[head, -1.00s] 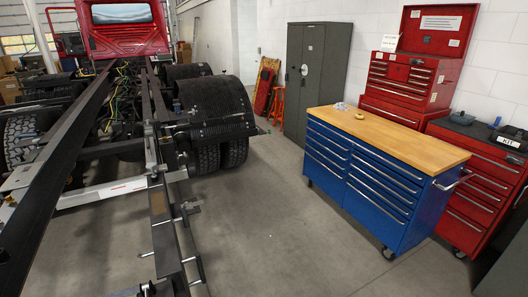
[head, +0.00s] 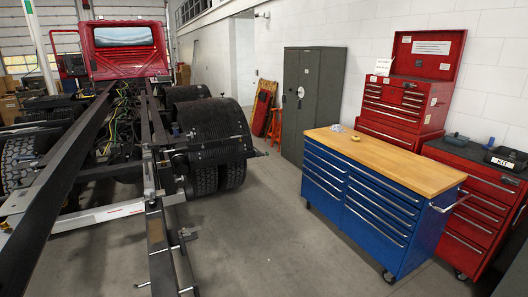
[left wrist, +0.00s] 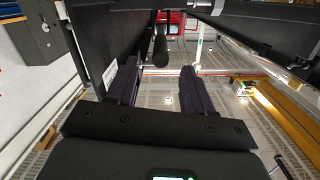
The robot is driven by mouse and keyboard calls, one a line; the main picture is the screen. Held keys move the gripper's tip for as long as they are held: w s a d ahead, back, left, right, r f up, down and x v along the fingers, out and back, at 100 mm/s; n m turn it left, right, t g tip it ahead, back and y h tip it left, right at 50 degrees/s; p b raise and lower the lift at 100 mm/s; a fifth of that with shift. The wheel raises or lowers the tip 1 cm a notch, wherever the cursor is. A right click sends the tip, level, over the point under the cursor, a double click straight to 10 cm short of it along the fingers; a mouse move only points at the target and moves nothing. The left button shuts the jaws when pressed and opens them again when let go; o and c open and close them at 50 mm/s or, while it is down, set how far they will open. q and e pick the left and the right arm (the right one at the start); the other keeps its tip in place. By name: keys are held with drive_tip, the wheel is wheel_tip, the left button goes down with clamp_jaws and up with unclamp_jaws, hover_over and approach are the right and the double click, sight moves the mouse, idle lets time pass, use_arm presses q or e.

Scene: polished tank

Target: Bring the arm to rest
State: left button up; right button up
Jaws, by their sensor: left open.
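My left gripper (left wrist: 158,78) shows in the left wrist view. Its two dark fingers stand apart with nothing held between them. A dark rounded cylinder (left wrist: 160,50) appears beyond the gap; I cannot tell what it is. I cannot make out either gripper in the head view. My right gripper is in neither view.
A truck chassis with a red cab (head: 125,45) fills the left. A blue drawer bench (head: 365,205) with a wooden top, red tool chests (head: 405,110) and a grey cabinet (head: 312,100) stand on the right. Clear floor (head: 260,235) lies between.

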use_arm(q)
drive_tip(key=s+d+r+m+g+h, duration=0.2)
drive_tip(key=s+d+m+g+h, duration=0.25)
drive_tip(key=s, duration=0.55)
drive_tip(key=s+d+r+m+g+h, duration=0.1)
drive_tip(key=s+d+r+g+h, duration=0.1)
drive_tip(key=s+d+g+h, duration=0.45)
drive_tip(key=s+a+r+y+p, duration=0.1)
drive_tip(key=s+r+y+p, duration=0.15)
drive_tip(key=r+p, duration=1.1)
drive_tip(key=s+a+r+y+p, duration=0.1)
drive_tip(key=s+r+p, duration=0.2)
drive_tip(key=r+p, duration=1.05)
wheel_tip(320, 180, down, 52)
drive_tip(key=b, duration=5.1)
drive_tip(key=shift+w+d+g, duration=0.2)
drive_tip(key=shift+g, duration=0.2)
drive_tip(key=shift+r+h, duration=0.2)
drive_tip(key=shift+h, duration=0.05)
